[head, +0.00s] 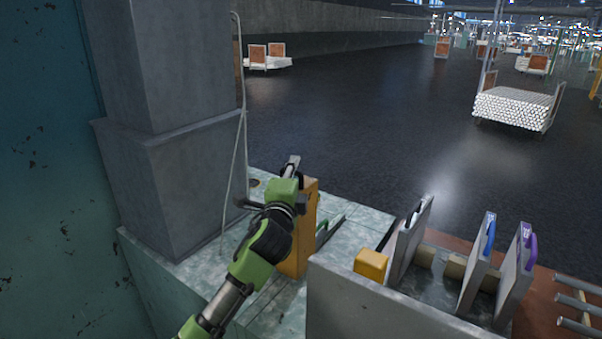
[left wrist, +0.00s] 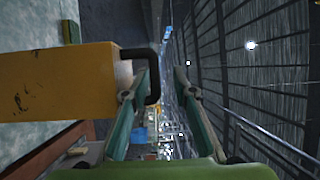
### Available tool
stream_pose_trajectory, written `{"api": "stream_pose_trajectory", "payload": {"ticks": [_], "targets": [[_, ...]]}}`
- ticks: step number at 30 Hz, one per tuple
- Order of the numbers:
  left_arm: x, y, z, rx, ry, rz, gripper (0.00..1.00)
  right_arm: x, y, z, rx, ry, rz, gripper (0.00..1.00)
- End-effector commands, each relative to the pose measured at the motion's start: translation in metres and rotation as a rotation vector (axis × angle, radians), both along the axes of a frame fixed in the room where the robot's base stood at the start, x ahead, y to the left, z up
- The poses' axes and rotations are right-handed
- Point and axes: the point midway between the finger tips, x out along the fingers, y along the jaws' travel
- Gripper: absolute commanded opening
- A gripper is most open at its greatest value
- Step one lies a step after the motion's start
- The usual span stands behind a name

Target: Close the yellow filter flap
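The yellow filter flap (head: 300,245) appears as an upright, worn orange-yellow panel at the left end of the tank, partly hidden behind my left arm. In the left wrist view the yellow panel (left wrist: 55,85) fills the left side, with a black loop handle (left wrist: 154,72) on its edge. My left gripper (head: 292,168) is at the panel's top. Its fingers (left wrist: 162,75) are apart in the left wrist view. One fingertip overlaps the handle's loop, and the handle's outer bar shows between the fingers. Contact cannot be told. My right gripper is not in view.
Grey flaps with dark, blue (head: 490,235) and purple (head: 526,247) handles stand tilted in the open tank (head: 350,305) at right. A small yellow block (head: 371,263) sits on its rim. A grey pillar (head: 170,150) stands close left. Open floor lies beyond.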

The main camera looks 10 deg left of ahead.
Motion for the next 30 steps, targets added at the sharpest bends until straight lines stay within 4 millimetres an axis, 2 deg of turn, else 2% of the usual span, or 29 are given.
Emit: {"api": "stream_pose_trajectory", "payload": {"ticks": [1, 2, 8, 30], "targets": [[-0.003, -0.027, 0.0, -0.016, -0.007, -0.053, 0.26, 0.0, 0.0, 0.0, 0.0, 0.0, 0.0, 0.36], [-0.002, -0.008, 0.0, -0.009, -0.003, -0.017, 0.26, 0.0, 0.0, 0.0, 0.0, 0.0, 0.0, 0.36], [-0.009, -0.009, 0.004, -0.009, -0.004, -0.018, 0.26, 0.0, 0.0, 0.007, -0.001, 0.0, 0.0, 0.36], [-0.06, -0.011, 0.016, -0.011, -0.007, -0.019, 0.26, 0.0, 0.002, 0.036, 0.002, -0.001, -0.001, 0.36]]}}
